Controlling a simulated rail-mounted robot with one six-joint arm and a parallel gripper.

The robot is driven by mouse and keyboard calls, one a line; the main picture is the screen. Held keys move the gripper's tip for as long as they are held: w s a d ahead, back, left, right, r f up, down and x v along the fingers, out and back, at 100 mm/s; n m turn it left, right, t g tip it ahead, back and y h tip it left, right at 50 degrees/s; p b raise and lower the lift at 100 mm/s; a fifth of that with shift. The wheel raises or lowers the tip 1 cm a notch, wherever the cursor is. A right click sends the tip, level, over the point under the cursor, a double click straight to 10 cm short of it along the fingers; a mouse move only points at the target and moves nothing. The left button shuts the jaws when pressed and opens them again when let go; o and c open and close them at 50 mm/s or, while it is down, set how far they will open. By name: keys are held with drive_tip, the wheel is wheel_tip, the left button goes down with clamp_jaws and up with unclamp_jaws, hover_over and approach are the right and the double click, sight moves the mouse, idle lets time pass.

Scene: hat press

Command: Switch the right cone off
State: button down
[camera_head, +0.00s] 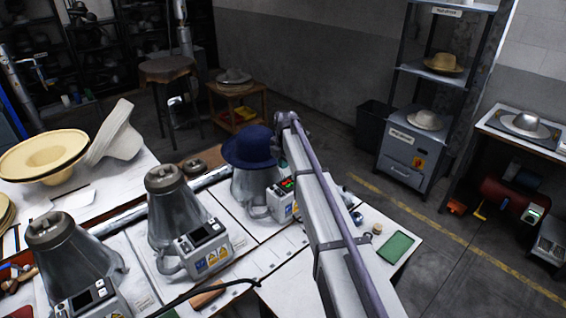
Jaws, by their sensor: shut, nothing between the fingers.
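The right cone (252,187) is a grey metal cone on the white bench, with a dark blue hat (248,146) over its top. Its control box (281,207) stands at its right side and shows lit red and green marks on top. My arm (330,225) runs up from the bottom edge and passes close to the right of this box in the picture. My gripper cannot be made out; it seems hidden behind the arm's far end near the blue hat.
The middle cone (178,215) and left cone (68,255) are bare, with dark displays on their boxes. A black cable (215,287) crosses the bench front. A green tray (396,246) lies right of my arm. A shelf (433,74) with hats stands at the back right.

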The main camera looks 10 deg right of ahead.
sight(278, 190)
drive_tip(key=shift+t, duration=0.4)
drive_tip(key=w+f+b, duration=0.1)
drive_tip(key=f+b, duration=0.3)
drive_tip(key=w+a+f+b, duration=0.1)
drive_tip(key=f+b, duration=0.4)
drive_tip(key=w+f+b, duration=0.1)
drive_tip(key=f+b, duration=0.3)
drive_tip(key=b, duration=0.1)
drive_tip(key=shift+a+f, duration=0.25)
drive_tip(key=shift+f, duration=0.15)
drive_tip(key=shift+r, duration=0.1)
